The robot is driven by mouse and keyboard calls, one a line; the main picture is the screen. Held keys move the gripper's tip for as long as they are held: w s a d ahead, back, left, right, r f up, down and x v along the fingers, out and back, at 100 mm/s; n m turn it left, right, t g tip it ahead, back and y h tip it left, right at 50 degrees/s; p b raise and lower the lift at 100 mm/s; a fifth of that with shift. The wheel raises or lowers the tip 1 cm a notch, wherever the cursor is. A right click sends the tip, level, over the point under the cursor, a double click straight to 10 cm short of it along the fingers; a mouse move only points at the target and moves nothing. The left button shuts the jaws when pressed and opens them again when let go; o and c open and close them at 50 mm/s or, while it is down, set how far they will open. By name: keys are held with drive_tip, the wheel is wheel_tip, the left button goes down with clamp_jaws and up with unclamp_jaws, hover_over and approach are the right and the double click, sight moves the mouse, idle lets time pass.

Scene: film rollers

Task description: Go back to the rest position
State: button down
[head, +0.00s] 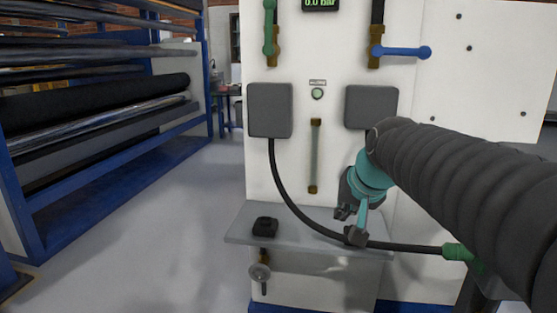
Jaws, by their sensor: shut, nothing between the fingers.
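My gripper (344,211) is dark, at the end of my teal and black arm, which reaches in from the right. It hangs in front of the white panel (225,120), just above the grey shelf (310,241). Its fingers are small and partly hidden behind the teal wrist; they are shut with nothing held. A black hose (283,195) curves from the left grey box down past the gripper to a green fitting (457,252) at the right. A small dark block (356,237) with a teal stem shows at the hose below the gripper; I cannot tell whether they touch.
The panel carries two grey boxes (270,110), a green lever (269,32), a blue lever (405,52) and a display (320,4). A blue roller rack (110,180) stands left; the floor between is free.

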drive_tip(key=s+d+f+n, duration=0.1)
drive_tip(key=s+f, duration=0.5)
drive_tip(key=s, duration=0.4)
drive_tip(key=s+d+f+n+g+h, duration=0.1)
drive_tip(key=s+d+f, duration=0.1)
drive_tip(key=s+f, duration=0.4)
drive_tip(key=s+p, duration=0.1)
drive_tip(key=s, duration=0.4)
drive_tip(key=shift+f+g+h, duration=0.15)
drive_tip(key=shift+g+h, duration=0.15)
drive_tip(key=shift+s, duration=0.1)
